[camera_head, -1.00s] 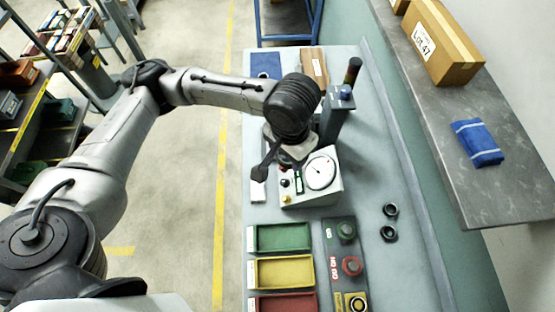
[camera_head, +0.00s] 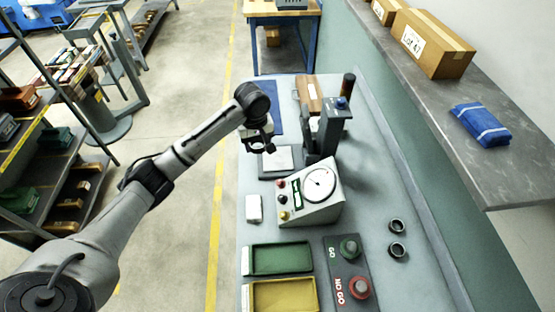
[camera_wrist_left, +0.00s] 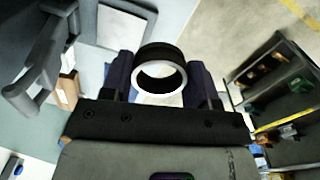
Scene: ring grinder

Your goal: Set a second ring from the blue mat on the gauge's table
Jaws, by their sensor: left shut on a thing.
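My left gripper (camera_head: 258,141) is above the bench, behind the gauge (camera_head: 312,193) with its round dial. In the left wrist view it (camera_wrist_left: 160,78) is shut on a dark ring (camera_wrist_left: 160,52) with a bright inner edge. The ring sits between the two fingers, its opening facing the camera. A pale square plate (camera_head: 284,158) on a dark base lies just below and right of the gripper; I cannot tell whether it is the gauge's table. The blue mat (camera_head: 275,122) lies behind, partly hidden by the arm. My right gripper is not in view.
A dark upright post (camera_head: 328,130) with a blue knob stands right of the plate. Two dark rings (camera_head: 397,226) lie at the right. Green (camera_head: 280,259) and yellow (camera_head: 281,295) trays and a GO/NO GO button panel (camera_head: 347,272) are in front. A white block (camera_head: 254,208) lies left of the gauge.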

